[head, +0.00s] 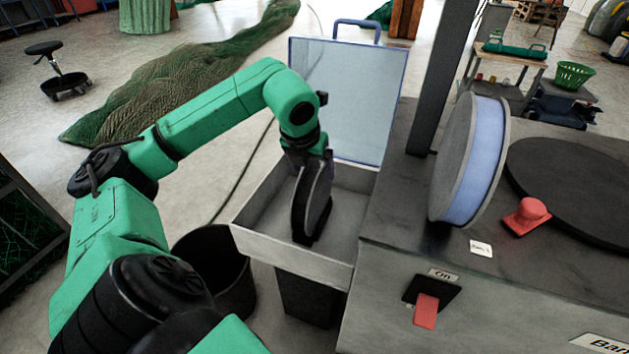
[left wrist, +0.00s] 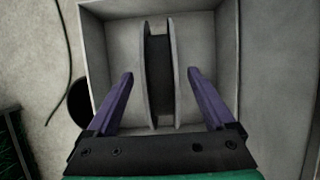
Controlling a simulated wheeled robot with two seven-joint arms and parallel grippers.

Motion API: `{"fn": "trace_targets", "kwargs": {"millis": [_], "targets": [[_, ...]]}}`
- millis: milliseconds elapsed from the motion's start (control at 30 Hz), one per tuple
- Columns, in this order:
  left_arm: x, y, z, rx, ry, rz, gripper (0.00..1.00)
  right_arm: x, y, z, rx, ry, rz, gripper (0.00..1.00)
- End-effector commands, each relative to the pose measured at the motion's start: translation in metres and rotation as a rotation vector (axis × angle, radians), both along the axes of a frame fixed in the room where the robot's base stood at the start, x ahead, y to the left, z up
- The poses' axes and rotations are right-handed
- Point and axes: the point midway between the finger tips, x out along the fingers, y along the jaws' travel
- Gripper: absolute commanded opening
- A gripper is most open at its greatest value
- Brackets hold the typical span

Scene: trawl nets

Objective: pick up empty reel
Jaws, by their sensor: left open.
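The empty reel (head: 319,197) is dark with grey side discs and stands on edge inside a grey metal tray (head: 258,238). It also shows in the left wrist view (left wrist: 159,75), with its dark core bare between the two discs. My left gripper (head: 306,168) is at the reel, over the tray, and partly hides it in the head view. In the left wrist view its two purple fingers (left wrist: 160,76) are open, one on each side of the reel, with a visible gap to both discs. My right gripper is not in view.
A reel wound with blue line (head: 474,160) stands on the grey machine top at right, near a red knob (head: 526,216). A clear blue-framed lid (head: 348,98) stands open behind the tray. A black bucket (head: 222,268) is left of the tray.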

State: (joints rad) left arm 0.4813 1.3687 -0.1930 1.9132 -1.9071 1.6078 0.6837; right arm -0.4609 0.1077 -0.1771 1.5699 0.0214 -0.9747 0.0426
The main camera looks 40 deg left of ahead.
Motion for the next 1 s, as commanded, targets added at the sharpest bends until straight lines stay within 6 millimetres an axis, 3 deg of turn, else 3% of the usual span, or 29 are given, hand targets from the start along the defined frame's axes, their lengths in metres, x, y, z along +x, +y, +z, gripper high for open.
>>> {"fn": "trace_targets", "kwargs": {"millis": [100, 200, 433, 467, 667, 700, 1000], "targets": [[0.006, 0.002, -0.026, -0.003, 0.004, 0.001, 0.88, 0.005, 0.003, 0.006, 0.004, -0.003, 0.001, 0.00], [0.012, 0.004, -0.039, -0.002, 0.002, 0.001, 0.88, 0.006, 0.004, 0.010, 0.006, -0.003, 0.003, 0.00], [0.014, 0.005, -0.042, -0.001, 0.001, 0.000, 0.88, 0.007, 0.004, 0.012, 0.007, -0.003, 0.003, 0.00], [0.014, 0.005, -0.042, -0.001, 0.001, 0.000, 0.80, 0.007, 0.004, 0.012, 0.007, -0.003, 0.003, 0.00], [0.014, 0.005, -0.042, -0.001, 0.001, 0.000, 0.03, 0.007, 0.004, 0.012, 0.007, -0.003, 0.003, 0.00], [0.014, 0.005, -0.042, -0.001, 0.001, 0.000, 0.00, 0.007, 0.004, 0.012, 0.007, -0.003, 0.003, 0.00], [0.014, 0.005, -0.041, -0.002, -0.001, 0.000, 0.00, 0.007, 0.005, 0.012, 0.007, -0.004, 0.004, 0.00]]}}
